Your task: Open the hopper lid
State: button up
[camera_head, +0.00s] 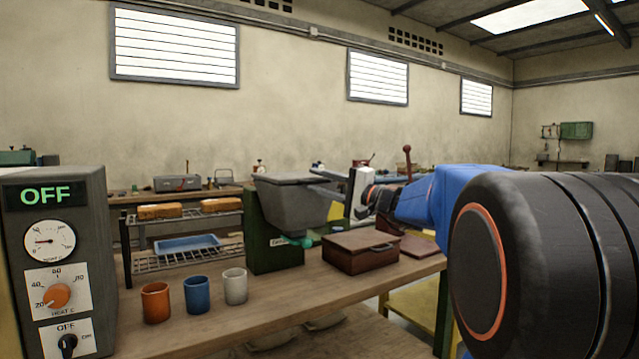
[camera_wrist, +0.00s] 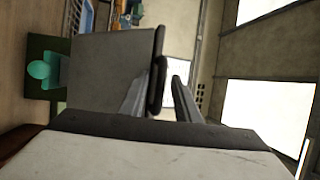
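The grey hopper (camera_head: 296,207) sits on a green machine body on the workbench. Its dark lid (camera_head: 288,178) lies flat on top and looks shut. In the wrist view, turned sideways, the hopper wall (camera_wrist: 108,75) is at left and the lid's dark edge (camera_wrist: 158,42) runs along its top. My gripper (camera_head: 318,182) is at the hopper's right side. In the wrist view my gripper (camera_wrist: 160,82) has its two grey fingers apart, one on each side of a dark tab or lip at the lid's edge. A gap shows beside the right finger; contact with the other is unclear.
A brown lidded box (camera_head: 358,254) stands on the workbench (camera_head: 215,318) below my arm. Orange (camera_head: 156,303), blue (camera_head: 197,295) and white (camera_head: 235,286) cups stand front left. A control box (camera_head: 60,250) reading OFF is far left. A wire rack (camera_head: 185,255) stands behind.

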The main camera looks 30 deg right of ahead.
grip_shut()
jog(key=shift+r, duration=0.15)
